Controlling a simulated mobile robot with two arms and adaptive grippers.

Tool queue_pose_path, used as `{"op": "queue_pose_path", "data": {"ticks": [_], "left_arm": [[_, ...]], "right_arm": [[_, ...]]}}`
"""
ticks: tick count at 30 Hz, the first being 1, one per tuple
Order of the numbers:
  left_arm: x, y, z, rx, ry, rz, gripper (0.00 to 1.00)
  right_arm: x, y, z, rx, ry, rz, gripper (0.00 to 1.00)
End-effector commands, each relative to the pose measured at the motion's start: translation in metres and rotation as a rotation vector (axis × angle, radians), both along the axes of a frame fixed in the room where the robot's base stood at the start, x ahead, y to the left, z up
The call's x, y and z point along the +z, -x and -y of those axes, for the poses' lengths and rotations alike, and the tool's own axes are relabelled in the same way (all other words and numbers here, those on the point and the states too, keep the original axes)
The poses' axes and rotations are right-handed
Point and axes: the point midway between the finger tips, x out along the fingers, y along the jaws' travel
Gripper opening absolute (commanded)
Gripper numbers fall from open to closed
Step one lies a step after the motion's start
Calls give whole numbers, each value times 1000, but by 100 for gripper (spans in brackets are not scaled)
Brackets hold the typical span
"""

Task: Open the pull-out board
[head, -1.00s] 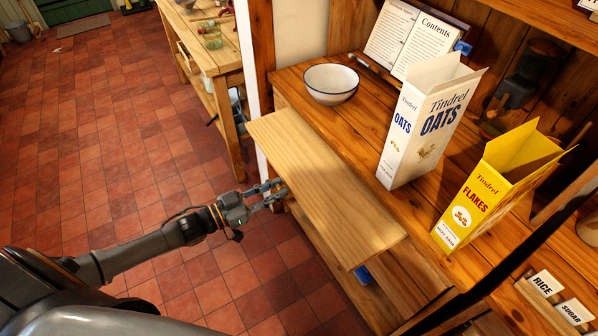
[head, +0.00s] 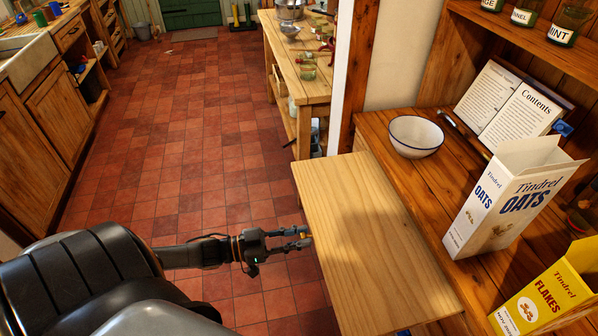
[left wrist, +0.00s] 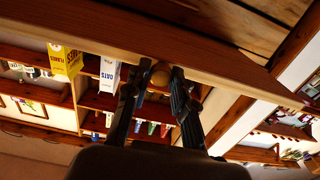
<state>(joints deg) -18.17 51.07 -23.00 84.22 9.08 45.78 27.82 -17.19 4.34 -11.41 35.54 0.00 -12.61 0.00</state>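The pull-out board (head: 365,225) is a pale wooden plank sticking out from under the counter, with a wide strip of its top showing in the head view. Its long front edge also crosses the left wrist view (left wrist: 215,72). A round wooden knob (left wrist: 160,75) sits at this edge, between the fingers of my left gripper (head: 304,237). The fingers (left wrist: 154,82) look closed on the knob from both sides. In the head view the knob is mostly hidden by the fingertips. My right gripper is not in view.
A white bowl (head: 416,137), an oats box (head: 512,197), a flakes box (head: 545,297) and an open book (head: 512,108) stand on the counter (head: 432,196) behind the board. A wooden workbench (head: 300,85) stands farther back. The tiled floor (head: 190,150) left of the board is clear.

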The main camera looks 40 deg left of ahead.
Motion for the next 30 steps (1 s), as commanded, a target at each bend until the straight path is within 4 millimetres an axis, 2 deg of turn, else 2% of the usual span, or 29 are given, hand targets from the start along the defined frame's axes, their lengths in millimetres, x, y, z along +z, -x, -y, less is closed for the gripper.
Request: {"op": "queue_pose_path", "data": {"ticks": [1, 3, 14, 17, 30], "left_arm": [[1, 0, 0, 0, 1, 1, 37], [0, 0, 0, 0, 1, 1, 46], [-1, 4, -3, 1, -1, -3, 46], [-1, 14, -11, 1, -2, -5, 46], [-1, 82, -64, 1, -3, -4, 46]], "right_arm": [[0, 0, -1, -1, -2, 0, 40], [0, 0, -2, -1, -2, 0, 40], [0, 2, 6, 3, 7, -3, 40], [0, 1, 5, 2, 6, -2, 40], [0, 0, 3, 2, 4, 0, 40]]}}
